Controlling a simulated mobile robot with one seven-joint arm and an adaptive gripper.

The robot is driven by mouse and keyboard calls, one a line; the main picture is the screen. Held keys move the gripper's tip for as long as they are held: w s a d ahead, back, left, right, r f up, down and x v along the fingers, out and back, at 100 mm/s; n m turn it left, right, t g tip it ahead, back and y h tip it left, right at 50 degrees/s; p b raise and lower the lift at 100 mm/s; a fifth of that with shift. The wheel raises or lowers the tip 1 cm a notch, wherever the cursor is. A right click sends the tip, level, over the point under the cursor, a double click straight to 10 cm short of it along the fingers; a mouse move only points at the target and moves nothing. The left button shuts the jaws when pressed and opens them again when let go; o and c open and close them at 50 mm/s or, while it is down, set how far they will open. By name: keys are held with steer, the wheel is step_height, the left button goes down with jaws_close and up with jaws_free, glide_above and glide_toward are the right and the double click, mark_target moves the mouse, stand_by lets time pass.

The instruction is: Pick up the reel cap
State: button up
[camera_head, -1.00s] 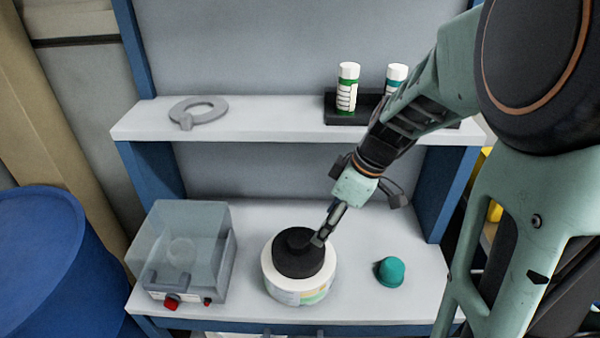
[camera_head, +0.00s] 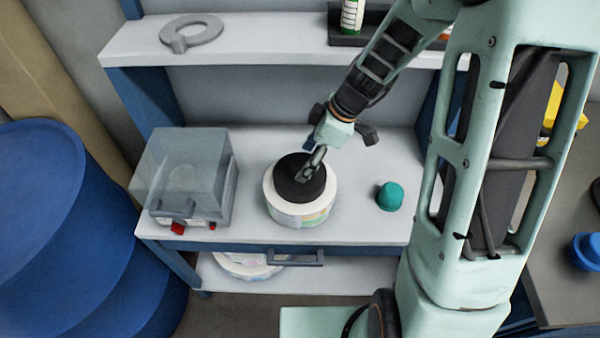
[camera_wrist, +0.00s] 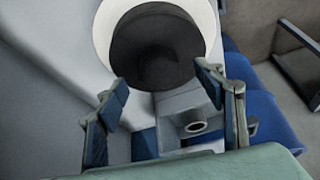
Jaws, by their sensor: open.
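The black round reel cap (camera_head: 291,187) sits on top of a white label reel (camera_head: 300,212) on the bench. It has a raised middle, partly hidden by my gripper in the head view. My gripper (camera_head: 308,170) is over the cap's upper right side, pointing down at it. In the wrist view my gripper (camera_wrist: 162,88) is open, with its two fingers apart and nothing between them. The black cap (camera_wrist: 158,45) shows just past the fingertips, with the white reel's rim (camera_wrist: 103,35) around it. I cannot tell whether a finger touches the cap.
A clear-lidded box (camera_head: 185,175) with red knobs stands left of the reel. A teal dome (camera_head: 390,196) lies to the right. Above is a shelf (camera_head: 270,45) with a grey ring (camera_head: 192,33) and a bottle (camera_head: 352,15). A blue barrel (camera_head: 60,230) stands left.

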steer(key=shift+x, duration=1.2)
steer(key=c, duration=1.4)
